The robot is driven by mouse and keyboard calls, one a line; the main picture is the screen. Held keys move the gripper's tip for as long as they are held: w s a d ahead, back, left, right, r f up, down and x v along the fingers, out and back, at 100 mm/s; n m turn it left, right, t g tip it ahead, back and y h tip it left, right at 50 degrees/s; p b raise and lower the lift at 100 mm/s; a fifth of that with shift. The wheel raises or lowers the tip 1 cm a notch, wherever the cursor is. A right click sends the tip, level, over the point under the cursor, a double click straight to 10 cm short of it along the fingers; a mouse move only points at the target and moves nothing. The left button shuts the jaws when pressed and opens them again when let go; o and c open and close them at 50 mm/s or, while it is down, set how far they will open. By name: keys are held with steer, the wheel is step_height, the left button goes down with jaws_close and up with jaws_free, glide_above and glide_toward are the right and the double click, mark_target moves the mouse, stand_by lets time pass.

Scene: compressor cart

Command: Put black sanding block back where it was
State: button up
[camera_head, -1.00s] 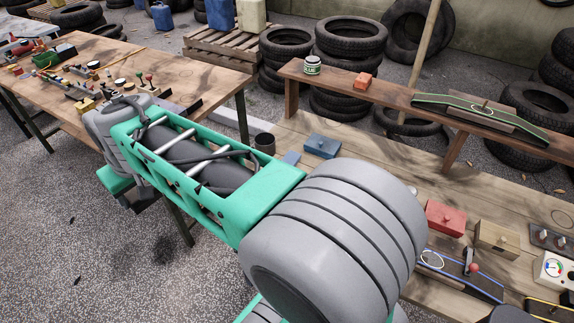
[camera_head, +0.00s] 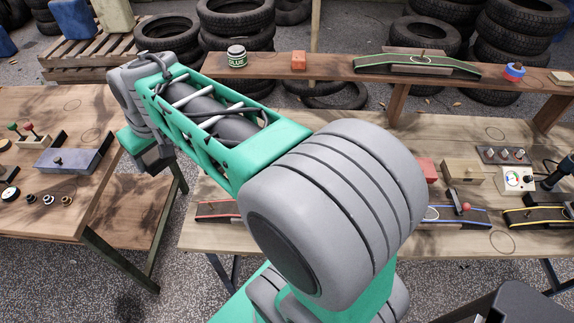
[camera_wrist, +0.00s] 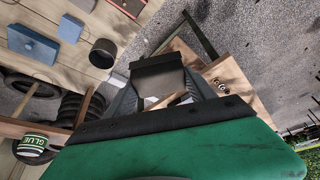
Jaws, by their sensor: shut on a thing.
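My gripper (camera_wrist: 160,76) shows in the wrist view with its two dark fingers shut on a dark block, which I take as the black sanding block (camera_wrist: 159,82). The block has a black upper edge and a dull grey-brown face and hangs clear of the benches. In the head view my gripper (camera_head: 153,157) is a dark shape at the far end of my arm, over the gap between the left table (camera_head: 110,160) and the right bench (camera_head: 450,240). The block cannot be made out there. My arm hides part of the right bench.
A blue block (camera_wrist: 33,43) and a dark cup (camera_wrist: 103,52) stand near my gripper. Drawn circles (camera_head: 495,133) mark bare wood.

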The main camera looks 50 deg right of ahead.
steer(key=d+f+n+b, duration=0.1)
steer(key=d+f+b, duration=0.15)
steer(key=d, duration=0.35)
steer(key=d+f+n+y+b, duration=0.1)
steer(key=d+f+n, duration=0.1)
steer(key=d+f, duration=0.35)
steer(key=d+f+n+b, duration=0.1)
steer(key=d+f, duration=0.1)
steer(key=d, duration=0.6)
steer(key=s+d+f+n+g+y+b, duration=0.1)
steer(key=s+d+f+n+b, duration=0.3)
steer(key=s+d, duration=0.6)
steer(key=shift+m, duration=0.5)
steer(key=f, duration=0.3)
steer(key=d+f, duration=0.1)
steer(key=f, duration=0.3)
steer(key=w+d+f, duration=0.1)
steer(key=f, duration=0.3)
steer(key=shift+d+f, duration=0.1)
steer(key=shift+f, duration=0.1)
steer(key=o, duration=1.3)
steer(key=shift+r+p, duration=0.15)
steer(key=shift+p, duration=0.15)
